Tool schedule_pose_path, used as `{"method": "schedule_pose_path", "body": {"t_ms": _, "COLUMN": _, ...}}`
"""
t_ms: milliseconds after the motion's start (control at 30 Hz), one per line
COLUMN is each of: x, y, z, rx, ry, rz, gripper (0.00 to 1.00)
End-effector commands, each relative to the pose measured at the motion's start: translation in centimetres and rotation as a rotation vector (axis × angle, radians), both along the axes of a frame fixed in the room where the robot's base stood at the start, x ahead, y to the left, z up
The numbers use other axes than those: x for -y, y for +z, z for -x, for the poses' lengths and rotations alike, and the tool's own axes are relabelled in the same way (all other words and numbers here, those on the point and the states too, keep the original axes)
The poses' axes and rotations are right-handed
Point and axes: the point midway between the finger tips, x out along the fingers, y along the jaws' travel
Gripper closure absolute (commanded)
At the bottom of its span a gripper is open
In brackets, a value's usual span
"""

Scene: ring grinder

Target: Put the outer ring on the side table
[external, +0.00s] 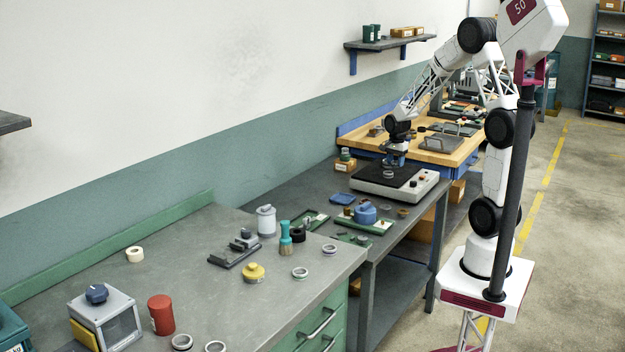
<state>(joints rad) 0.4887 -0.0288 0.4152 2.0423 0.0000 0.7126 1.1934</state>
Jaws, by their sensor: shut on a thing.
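My gripper (390,168) is at the end of the arm, pointing down, above the black top of a white flat machine (420,190). It is shut on a small grey ring (388,175), which looks like the outer ring. The ring is too small to show whether it touches the black surface. Several similar metal rings lie on the near grey bench, one (300,272) by its right part and another (329,249) near its right edge. The picture does not make clear which surface is the side table.
A green tray with a blue pot (365,213) stands just in front of the machine. A blue-edged wooden bench (432,150) with tools is behind it. The near grey bench (200,290) holds a white jar (266,221), a brush (285,238) and a red cylinder (161,314).

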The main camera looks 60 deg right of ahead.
Motion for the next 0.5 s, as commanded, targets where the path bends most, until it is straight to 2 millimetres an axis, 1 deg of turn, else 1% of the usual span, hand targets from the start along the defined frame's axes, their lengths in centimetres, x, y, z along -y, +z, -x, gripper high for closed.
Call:
{"method": "schedule_pose_path", "body": {"t_ms": 33, "x": -0.4, "y": 0.2, "z": 0.8, "rx": 0.001, "ry": 0.000, "rz": 0.000, "gripper": 0.80}}
{"method": "schedule_pose_path", "body": {"t_ms": 200, "x": -1.7, "y": 0.4, "z": 3.3, "rx": 0.000, "ry": 0.000, "rz": 0.000, "gripper": 0.80}}
{"method": "schedule_pose_path", "body": {"t_ms": 500, "x": -3.6, "y": 0.7, "z": 7.0, "rx": 0.000, "ry": 0.000, "rz": 0.000, "gripper": 0.80}}
